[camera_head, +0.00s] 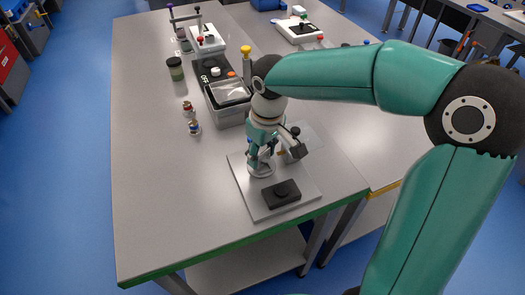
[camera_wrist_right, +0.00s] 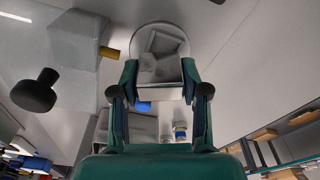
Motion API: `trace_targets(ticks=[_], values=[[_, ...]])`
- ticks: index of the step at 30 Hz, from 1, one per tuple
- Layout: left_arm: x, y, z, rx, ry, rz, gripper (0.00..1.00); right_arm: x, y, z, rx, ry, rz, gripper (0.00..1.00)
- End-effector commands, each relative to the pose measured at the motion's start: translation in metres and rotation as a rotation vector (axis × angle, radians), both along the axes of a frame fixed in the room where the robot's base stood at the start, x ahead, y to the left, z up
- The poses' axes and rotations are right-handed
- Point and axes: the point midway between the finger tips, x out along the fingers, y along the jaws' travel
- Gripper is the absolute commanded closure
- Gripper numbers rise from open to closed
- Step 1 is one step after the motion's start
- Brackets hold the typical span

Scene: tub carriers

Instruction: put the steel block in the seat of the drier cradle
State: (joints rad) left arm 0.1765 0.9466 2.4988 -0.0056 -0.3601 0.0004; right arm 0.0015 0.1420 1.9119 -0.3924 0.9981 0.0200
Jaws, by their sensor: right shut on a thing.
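My right gripper (camera_head: 262,157) reaches down over a pale grey plate (camera_head: 247,196) near the front of the bench. In the right wrist view its two fingers (camera_wrist_right: 157,85) are shut on a grey steel block (camera_wrist_right: 160,70). A round pale rim (camera_wrist_right: 183,38) shows just beyond the block; a round base (camera_head: 262,170) also shows under the gripper in the head view. I cannot tell whether the block touches it. No part is clearly recognisable as the drier cradle's seat; the gripper hides much there. My left gripper is not in view.
A black block with a knob (camera_head: 281,194) sits on the plate in front of the gripper. A dark knob (camera_wrist_right: 35,92) stands left in the wrist view. A grey tub (camera_head: 230,116) and small jars (camera_head: 194,127) stand behind. The bench's left front is clear.

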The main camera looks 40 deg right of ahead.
Motion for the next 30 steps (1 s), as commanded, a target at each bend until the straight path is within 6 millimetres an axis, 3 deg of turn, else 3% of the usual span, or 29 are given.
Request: trace_targets(ticks=[7,8,13,23,30], values=[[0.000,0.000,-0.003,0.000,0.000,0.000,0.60,0.000,0.000,-0.004,0.000,-0.001,0.000,1.00],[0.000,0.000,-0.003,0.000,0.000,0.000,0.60,0.000,0.000,-0.003,0.000,-0.001,0.000,0.52],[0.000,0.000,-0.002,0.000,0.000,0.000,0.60,0.000,0.000,-0.003,0.000,0.000,0.000,0.26],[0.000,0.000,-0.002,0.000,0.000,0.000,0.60,0.000,0.000,-0.002,0.000,0.000,0.000,0.26],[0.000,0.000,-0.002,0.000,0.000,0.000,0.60,-0.002,0.000,0.023,0.000,-0.005,0.000,0.26]])
